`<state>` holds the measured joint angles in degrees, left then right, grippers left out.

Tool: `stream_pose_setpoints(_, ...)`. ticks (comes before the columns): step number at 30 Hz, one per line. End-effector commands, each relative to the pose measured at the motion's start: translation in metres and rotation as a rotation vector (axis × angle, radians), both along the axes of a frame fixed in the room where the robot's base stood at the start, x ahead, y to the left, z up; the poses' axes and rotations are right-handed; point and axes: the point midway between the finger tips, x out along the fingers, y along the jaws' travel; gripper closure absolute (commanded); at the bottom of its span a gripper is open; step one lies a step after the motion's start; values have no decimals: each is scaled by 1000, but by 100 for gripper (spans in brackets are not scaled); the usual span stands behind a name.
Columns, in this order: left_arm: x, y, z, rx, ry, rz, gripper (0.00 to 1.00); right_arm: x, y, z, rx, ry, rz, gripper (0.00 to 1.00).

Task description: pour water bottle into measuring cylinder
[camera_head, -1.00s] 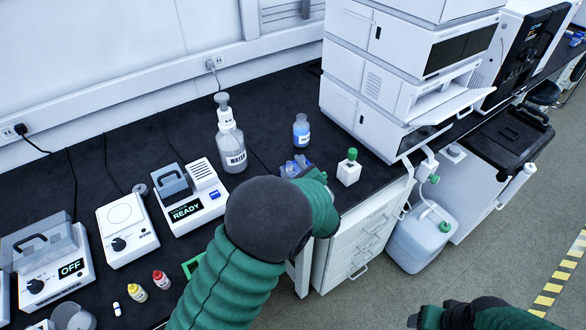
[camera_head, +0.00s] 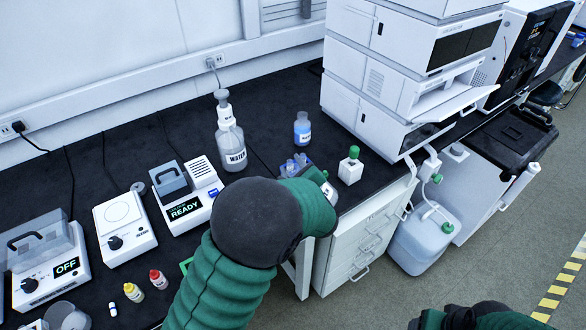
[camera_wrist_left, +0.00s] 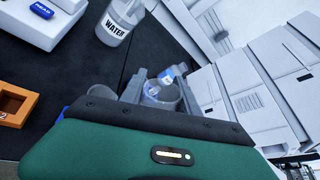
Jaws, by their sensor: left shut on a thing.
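The bottle labelled WATER (camera_head: 231,140) stands upright on the black bench, with a pump-like top. It also shows in the left wrist view (camera_wrist_left: 117,24). My left gripper (camera_wrist_left: 160,90) is shut on a clear round vessel (camera_wrist_left: 161,94). Whether this is the measuring cylinder I cannot tell. In the head view my left forearm hides most of this gripper, and part of a clear thing (camera_head: 329,193) shows at its right side. No other measuring cylinder can be made out. Only my right arm shows at the bottom edge; its gripper is out of view.
A bottle with blue liquid (camera_head: 302,129) and a white, green-capped bottle (camera_head: 351,167) stand near the instrument stack (camera_head: 385,85). A READY device (camera_head: 188,205), a hotplate-like device (camera_head: 122,225) and small capped vials (camera_head: 159,279) are at left. Dark bench is clear behind the WATER bottle.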

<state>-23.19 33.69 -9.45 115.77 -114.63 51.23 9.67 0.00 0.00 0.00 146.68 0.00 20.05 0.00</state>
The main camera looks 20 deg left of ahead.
Motion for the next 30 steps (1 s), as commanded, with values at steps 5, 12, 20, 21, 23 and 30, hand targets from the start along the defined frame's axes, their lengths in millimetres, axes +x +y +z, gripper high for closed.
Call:
stream_pose_setpoints(5, 0, 0, -3, -22, -14, 0, 100, 0, 0, -9, 0, 0, 0, 33)
stream_pose_setpoints(12, 0, 0, -2, -26, -16, 0, 100, 0, 0, -8, 0, 0, 0, 33)
stream_pose_setpoints(20, 0, 1, -4, -33, -20, 1, 100, 0, 0, -12, 0, 0, 0, 33)
stream_pose_setpoints(21, 0, 1, -5, -38, -22, 1, 100, 0, 0, -14, 0, 0, 0, 33)
stream_pose_setpoints(23, 0, 1, -6, -47, -26, 1, 100, 0, 0, -17, 0, 0, 0, 33)
stream_pose_setpoints(30, 0, 1, -10, -81, -42, 0, 100, 0, 0, -28, 0, 0, 0, 33)
